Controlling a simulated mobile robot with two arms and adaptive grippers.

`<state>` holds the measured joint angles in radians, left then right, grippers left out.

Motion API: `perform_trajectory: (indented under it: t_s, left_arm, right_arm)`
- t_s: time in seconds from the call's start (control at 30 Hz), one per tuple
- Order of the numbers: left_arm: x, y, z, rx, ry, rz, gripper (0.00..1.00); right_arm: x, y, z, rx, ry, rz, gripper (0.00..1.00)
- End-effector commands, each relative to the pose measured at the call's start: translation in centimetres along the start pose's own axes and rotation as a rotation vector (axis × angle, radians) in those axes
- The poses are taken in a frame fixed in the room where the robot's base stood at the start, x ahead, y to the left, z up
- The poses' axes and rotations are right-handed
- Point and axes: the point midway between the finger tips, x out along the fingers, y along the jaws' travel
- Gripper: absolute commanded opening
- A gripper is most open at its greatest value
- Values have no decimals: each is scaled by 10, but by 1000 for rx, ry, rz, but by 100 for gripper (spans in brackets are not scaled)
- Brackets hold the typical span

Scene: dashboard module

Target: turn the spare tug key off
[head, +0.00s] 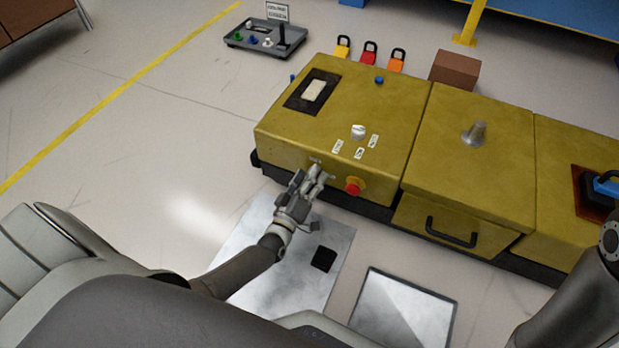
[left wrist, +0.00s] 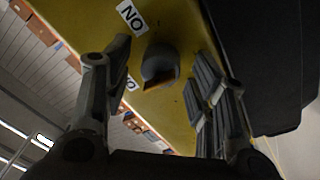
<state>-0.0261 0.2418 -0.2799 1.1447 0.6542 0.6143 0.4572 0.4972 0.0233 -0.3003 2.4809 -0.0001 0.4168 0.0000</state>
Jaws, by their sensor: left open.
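In the left wrist view a grey rounded key or knob (left wrist: 160,65) with an orange-brown end sticks out of a yellow panel (left wrist: 185,105). An "ON" label (left wrist: 132,18) and a second, partly covered label (left wrist: 130,82) are beside it. My left gripper (left wrist: 157,88) is open, with its fingers on either side of the key and no clear contact. My right gripper is out of view.
A white knob (head: 358,131) with several labels is on the tug's top. A black drawer handle (head: 451,232) sticks out in front. Floor at left is clear.

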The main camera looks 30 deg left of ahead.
Motion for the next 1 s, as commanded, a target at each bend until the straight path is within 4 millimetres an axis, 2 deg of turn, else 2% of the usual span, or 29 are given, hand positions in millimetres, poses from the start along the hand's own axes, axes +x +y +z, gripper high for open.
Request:
perform_trajectory:
  t_s: [0.23,0.53,0.7,1.0]
  left_arm:
    - [-7,-1,1,0,-1,-1,52]
    - [-54,-1,0,1,-2,-1,52]
    - [-71,0,0,1,-1,-1,52]
    - [-75,0,0,0,0,0,52]
  right_arm:
    - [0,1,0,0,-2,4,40]
    - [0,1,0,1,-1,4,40]
    - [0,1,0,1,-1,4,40]
    - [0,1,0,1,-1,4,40]
